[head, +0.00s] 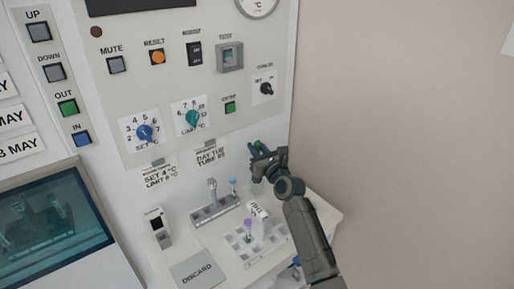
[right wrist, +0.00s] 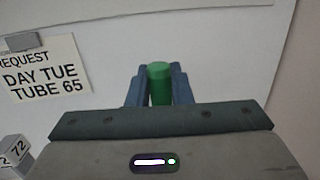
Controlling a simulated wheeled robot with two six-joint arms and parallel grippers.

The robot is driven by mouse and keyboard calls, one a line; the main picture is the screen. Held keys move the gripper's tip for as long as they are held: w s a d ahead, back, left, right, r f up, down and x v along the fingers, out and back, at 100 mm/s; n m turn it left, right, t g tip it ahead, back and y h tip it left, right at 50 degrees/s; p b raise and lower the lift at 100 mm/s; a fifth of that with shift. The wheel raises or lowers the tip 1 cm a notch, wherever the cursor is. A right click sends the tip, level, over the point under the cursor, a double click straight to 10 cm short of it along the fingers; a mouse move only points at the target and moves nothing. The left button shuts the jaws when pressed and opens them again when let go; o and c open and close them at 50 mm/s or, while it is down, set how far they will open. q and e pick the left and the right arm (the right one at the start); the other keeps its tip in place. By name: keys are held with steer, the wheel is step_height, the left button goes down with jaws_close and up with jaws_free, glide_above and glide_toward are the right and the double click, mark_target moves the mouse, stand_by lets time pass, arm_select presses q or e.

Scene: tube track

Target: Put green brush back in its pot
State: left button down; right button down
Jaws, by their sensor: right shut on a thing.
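The green brush (right wrist: 159,88) shows as a green cylinder end between the two blue-grey fingers of my right gripper (right wrist: 158,90) in the right wrist view. In the head view my right gripper (head: 261,154) is shut on the brush, close to the panel wall at the back of the shelf. A bit of green (head: 257,145) shows at the fingers there. Below the gripper stands a pale, see-through pot-like shape (head: 257,187), partly hidden by my gripper and arm. I cannot tell whether the brush's lower end touches it. My left gripper is not in view.
A white shelf (head: 205,246) holds a grey rack (head: 214,207) with a blue-capped tube, a tray (head: 240,243) with a purple-capped tube, a white labelled block (head: 257,211), and a discard plate (head: 199,269). The control panel (head: 185,80) rises behind. A blank wall (head: 410,130) is at right.

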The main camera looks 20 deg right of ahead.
steer(key=shift+f, duration=0.2)
steer(key=shift+f+b, duration=0.6)
steer(key=shift+f, duration=0.2)
steer(key=c, duration=1.2)
jaws_free()
steer(key=shift+c, duration=0.2)
steer(key=shift+s, duration=0.1)
steer(key=v, duration=1)
steer(key=shift+s, duration=0.3)
steer(key=shift+d+f, duration=0.1)
steer(key=shift+f, duration=0.05)
